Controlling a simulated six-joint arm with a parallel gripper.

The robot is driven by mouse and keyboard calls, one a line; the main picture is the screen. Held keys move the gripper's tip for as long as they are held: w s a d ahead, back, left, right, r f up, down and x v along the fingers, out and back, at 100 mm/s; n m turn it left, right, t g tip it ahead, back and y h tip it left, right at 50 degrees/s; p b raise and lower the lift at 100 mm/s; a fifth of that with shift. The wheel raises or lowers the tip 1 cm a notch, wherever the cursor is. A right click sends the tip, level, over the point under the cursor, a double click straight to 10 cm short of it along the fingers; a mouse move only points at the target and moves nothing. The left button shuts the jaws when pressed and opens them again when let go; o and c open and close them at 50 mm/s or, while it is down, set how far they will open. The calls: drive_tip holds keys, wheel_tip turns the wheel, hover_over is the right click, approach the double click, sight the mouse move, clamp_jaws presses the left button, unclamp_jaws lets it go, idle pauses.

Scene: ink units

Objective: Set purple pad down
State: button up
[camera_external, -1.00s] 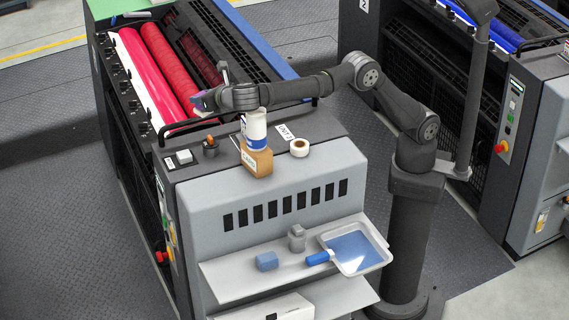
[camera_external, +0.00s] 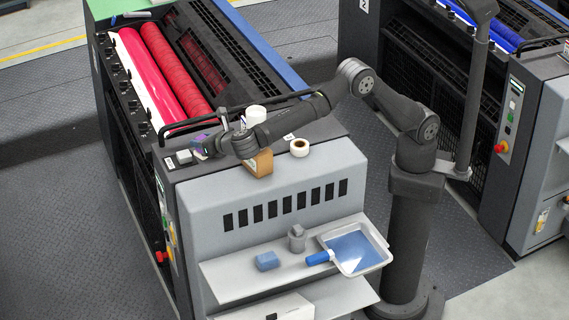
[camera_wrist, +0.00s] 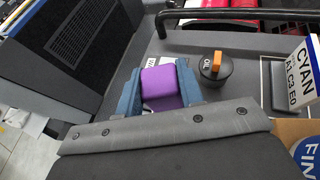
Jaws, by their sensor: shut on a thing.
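The purple pad (camera_wrist: 163,86) is a small soft-edged block. It sits between the two blue fingers of my gripper (camera_wrist: 160,95) in the wrist view, and they are shut on it. In the external view my gripper (camera_external: 205,144) hangs low over the left end of the press unit's grey top (camera_external: 315,131), with a bit of the purple pad (camera_external: 202,138) showing. From these views I cannot tell whether the pad touches the surface.
A black knob with an orange grip (camera_wrist: 214,67) stands just right of the pad. A black rail (camera_wrist: 225,15) runs behind.

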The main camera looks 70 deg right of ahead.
sight(204, 159)
wheel_tip(204, 159, down, 7)
drive_tip(key=shift+f, duration=0.1)
idle(0.4)
drive_tip(key=o, duration=1.1)
drive_tip(key=shift+f, duration=0.1)
drive_tip(key=shift+c, duration=0.2)
drive_tip(key=shift+s+a+r, duration=0.15)
drive_tip(key=shift+s+r, duration=0.1)
drive_tip(key=shift+r, duration=0.05)
drive_tip(key=v, duration=1.1)
drive_tip(key=shift+s, duration=0.15)
